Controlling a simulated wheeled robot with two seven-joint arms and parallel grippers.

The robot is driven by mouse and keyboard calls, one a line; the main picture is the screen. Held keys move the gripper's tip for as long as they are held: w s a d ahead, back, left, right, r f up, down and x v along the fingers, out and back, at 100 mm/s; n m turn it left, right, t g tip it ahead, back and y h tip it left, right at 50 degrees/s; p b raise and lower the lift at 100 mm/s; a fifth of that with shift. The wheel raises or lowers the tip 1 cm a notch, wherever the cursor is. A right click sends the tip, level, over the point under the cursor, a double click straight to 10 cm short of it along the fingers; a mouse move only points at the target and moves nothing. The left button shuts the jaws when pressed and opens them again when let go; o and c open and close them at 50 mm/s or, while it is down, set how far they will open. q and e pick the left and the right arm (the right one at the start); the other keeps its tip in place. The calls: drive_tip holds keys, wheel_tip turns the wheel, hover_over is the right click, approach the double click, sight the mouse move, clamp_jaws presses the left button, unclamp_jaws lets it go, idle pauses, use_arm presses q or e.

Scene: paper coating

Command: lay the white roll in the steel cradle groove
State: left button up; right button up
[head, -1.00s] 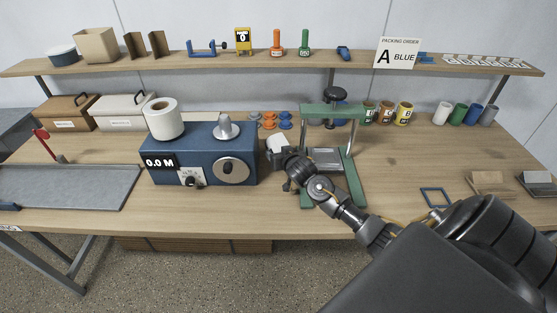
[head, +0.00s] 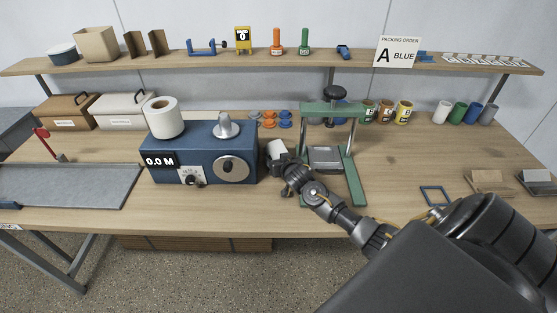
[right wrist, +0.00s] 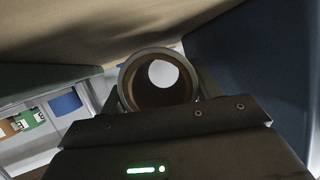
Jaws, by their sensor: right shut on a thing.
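My right gripper (head: 284,161) is shut on a small white roll (head: 276,147) beside the right end of the blue machine. In the right wrist view the roll (right wrist: 126,75) shows end-on, with a brown core and a hole through it. The steel cradle (head: 324,156) sits low inside the green press frame (head: 355,184), just right of the gripper; its groove is too small to make out. A larger white roll (head: 163,117) stands on the blue machine's left side. My left gripper is not in view.
The blue machine (head: 215,141) with its dial stands close to the left of the held roll. Orange and blue spools (head: 269,121) are behind it. Coloured cans (head: 386,112) stand behind the press. A blue square frame (head: 434,196) lies to the right; the table between is mostly clear.

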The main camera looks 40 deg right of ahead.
drive_tip(key=shift+s+a+f, duration=0.1)
drive_tip(key=shift+s+f, duration=0.05)
drive_tip(key=shift+f, duration=0.25)
drive_tip(key=o, duration=0.6)
drive_tip(key=shift+f, duration=0.1)
drive_tip(key=o, duration=0.5)
drive_tip(key=shift+s+a+f, duration=0.1)
drive_tip(key=shift+c, duration=0.2)
drive_tip(key=shift+f, duration=0.1)
drive_tip(key=shift+r, duration=0.2)
drive_tip(key=shift+r+p, duration=0.3)
drive_tip(key=shift+r, duration=0.1)
drive_tip(key=v, duration=0.3)
drive_tip(key=b+v, duration=0.1)
drive_tip(key=v, duration=0.6)
drive_tip(key=shift+r, duration=0.35)
drive_tip(key=shift+s+r, duration=0.4)
drive_tip(key=shift+s, duration=0.2)
